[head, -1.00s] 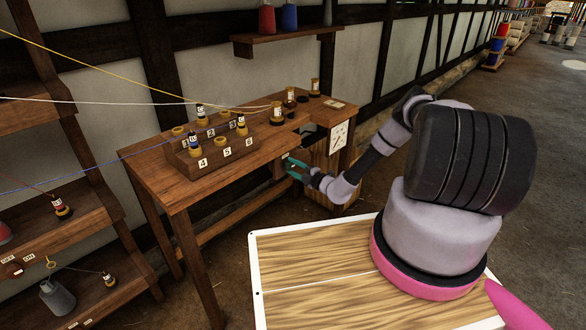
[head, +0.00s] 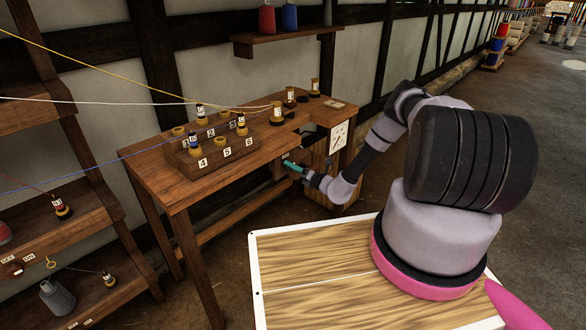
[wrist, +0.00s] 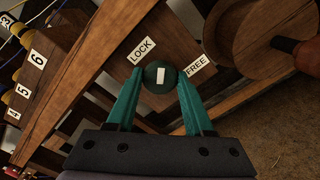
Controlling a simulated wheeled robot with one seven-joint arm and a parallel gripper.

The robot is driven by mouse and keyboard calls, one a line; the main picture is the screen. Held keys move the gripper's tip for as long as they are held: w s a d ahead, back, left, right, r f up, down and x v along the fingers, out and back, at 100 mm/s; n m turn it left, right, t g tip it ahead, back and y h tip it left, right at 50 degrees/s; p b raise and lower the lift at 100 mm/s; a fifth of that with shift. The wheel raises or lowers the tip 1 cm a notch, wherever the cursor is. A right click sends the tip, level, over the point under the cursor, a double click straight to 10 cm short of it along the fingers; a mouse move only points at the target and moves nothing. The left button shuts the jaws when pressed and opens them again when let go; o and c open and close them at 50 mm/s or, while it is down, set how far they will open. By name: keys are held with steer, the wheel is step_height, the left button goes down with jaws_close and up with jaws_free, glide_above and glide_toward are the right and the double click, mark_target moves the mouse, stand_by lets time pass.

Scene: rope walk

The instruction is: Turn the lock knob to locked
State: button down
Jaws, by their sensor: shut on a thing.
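The lock knob (wrist: 153,75) is a round dark green knob with a white mark, on the table's wooden edge in the wrist view. A LOCK label (wrist: 141,51) is at its upper left and a FREE label (wrist: 197,64) at its upper right. The white mark stands nearly upright in the picture, between the two labels. My gripper (wrist: 157,86) has its teal fingers shut on the knob from both sides. In the head view my gripper (head: 289,164) is at the table's front edge, and the knob cannot be made out there.
The wooden table (head: 150,175) carries a numbered block (head: 215,160) with several bobbins. Yellow, white and blue lines run across to it from the left. A white dial (head: 338,136) is at the table's right end. A round wooden part (wrist: 262,38) is right of the knob.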

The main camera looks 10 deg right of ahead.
steer(key=shift+f+n, duration=0.1)
steer(key=shift+n, duration=4.8)
steer(key=shift+s, duration=0.1)
steer(key=shift+c, duration=1.6)
jaws_free()
steer(key=v, duration=1)
steer(key=shift+s+d, duration=0.25)
steer(key=shift+s, duration=0.05)
